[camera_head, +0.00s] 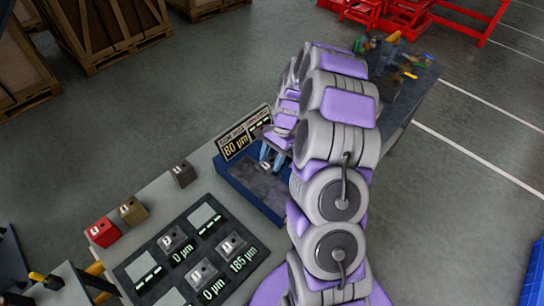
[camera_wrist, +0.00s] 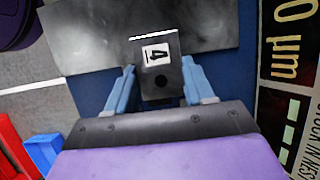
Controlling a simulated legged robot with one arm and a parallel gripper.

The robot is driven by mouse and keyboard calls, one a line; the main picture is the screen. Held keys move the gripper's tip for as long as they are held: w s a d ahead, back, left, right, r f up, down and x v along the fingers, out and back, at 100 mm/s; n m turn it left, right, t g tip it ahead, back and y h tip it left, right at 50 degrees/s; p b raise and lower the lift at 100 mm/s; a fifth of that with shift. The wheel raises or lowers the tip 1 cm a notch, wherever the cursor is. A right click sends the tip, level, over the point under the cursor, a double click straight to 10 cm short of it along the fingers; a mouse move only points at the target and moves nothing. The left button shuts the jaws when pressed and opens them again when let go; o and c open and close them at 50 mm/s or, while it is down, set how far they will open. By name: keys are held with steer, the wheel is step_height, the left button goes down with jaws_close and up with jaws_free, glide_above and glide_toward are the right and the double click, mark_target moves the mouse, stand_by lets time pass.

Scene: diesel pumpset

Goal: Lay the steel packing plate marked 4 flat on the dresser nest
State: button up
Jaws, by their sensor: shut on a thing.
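My gripper (camera_wrist: 158,68) is shut on a dark steel plate (camera_wrist: 159,90) with a white label 4 and a round hole, between its two blue fingers. The label's face is towards the wrist camera and its far edge is bright. The plate is over the grey floor of the blue dresser nest (camera_head: 233,182); I cannot tell whether it touches. The nest's grey surface shows in the wrist view (camera_wrist: 215,25). In the head view my gripper (camera_head: 270,158) is at the nest's far side, partly hidden by my arm, and the plate is hard to make out.
A sign reading 80 µm (camera_head: 238,145) stands along the nest's far edge. Red (camera_head: 103,232), tan (camera_head: 132,210) and dark (camera_head: 184,173) blocks sit on the bench at left. A dark board (camera_head: 215,235) with grey blocks and µm readouts lies nearer. My arm hides the bench's right part.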

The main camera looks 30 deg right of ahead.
steer(key=shift+d+f, duration=0.15)
steer(key=shift+d, duration=1.3)
steer(key=shift+a+f, duration=0.1)
steer(key=shift+a, duration=1.2)
steer(key=shift+d+f, duration=0.25)
steer(key=shift+d, duration=0.1)
steer(key=o, duration=1)
steer(key=shift+d, duration=0.4)
steer(key=o, duration=0.3)
steer(key=shift+d, duration=0.4)
steer(key=shift+o, duration=0.9)
steer(key=shift+a, duration=0.9)
steer(key=shift+w+r, duration=0.1)
steer(key=shift+r, duration=0.2)
steer(key=s+a+p+v, duration=0.1)
steer(key=p+v, duration=0.4)
steer(key=v, duration=1.7)
steer(key=shift+d+r+p, duration=0.15)
steer(key=shift+r+p, duration=0.15)
steer(key=shift+r, duration=0.15)
